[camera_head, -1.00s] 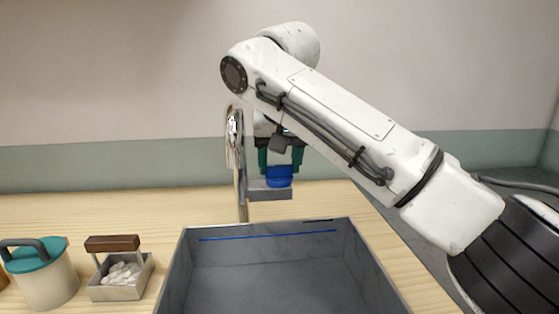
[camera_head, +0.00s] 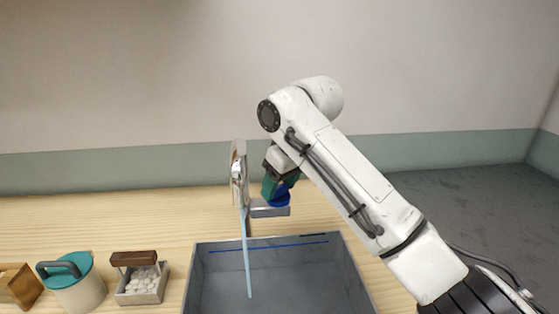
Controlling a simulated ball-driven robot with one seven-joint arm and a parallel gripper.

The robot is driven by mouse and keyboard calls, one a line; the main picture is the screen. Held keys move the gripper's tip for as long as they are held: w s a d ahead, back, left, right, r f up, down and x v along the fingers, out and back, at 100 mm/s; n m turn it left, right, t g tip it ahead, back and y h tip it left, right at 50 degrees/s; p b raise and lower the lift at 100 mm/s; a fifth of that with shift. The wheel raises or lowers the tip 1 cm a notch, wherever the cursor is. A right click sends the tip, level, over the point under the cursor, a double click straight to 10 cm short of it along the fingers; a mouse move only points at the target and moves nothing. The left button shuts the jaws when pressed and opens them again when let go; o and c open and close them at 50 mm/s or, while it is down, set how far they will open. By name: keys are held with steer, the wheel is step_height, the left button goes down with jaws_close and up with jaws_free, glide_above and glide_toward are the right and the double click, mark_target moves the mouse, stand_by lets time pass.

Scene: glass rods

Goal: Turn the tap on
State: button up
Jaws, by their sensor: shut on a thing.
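The tap (camera_head: 238,172) stands behind the grey basin, with a tall curved metal spout. A thin pale-blue stream of water (camera_head: 248,265) runs from it down into the basin (camera_head: 300,277). The blue tap handle (camera_head: 280,200) sits on a grey block (camera_head: 268,211) to the right of the spout. My gripper (camera_head: 276,192), with dark green fingers, is shut on the blue handle from above and is tilted. The arm partly hides the far finger and the handle's right side.
On the wooden counter (camera_head: 120,225) to the left stand a box of white pebbles with a brown handle (camera_head: 143,283), a cream pot with a teal lid (camera_head: 78,285) and a wooden box (camera_head: 18,288). A wall is behind.

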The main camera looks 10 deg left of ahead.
steer(key=n+p, duration=0.1)
steer(key=n+g+p, duration=0.1)
steer(key=p, duration=0.1)
steer(key=shift+r+n+y, duration=0.35)
steer(key=shift+n+y, duration=0.05)
steer(key=n+g+p, duration=0.1)
steer(key=n+p, duration=0.1)
steer(key=shift+w+f+n+p, duration=0.1)
steer(key=shift+w+n+p, duration=0.05)
steer(key=shift+n+p, duration=0.2)
steer(key=n, duration=0.1)
steer(key=n+g, duration=0.1)
steer(key=shift+f+n, duration=0.2)
steer(key=shift+n, duration=0.15)
steer(key=shift+w+n+g+b, duration=0.1)
steer(key=shift+n+g+b, duration=0.35)
steer(key=shift+n, duration=0.95)
steer(key=o, duration=1)
steer(key=shift+o, duration=0.2)
steer(key=p+v, duration=0.2)
steer(key=v, duration=0.8)
steer(key=shift+d+r+p, duration=0.2)
steer(key=shift+r+p, duration=0.1)
steer(key=shift+p, duration=0.05)
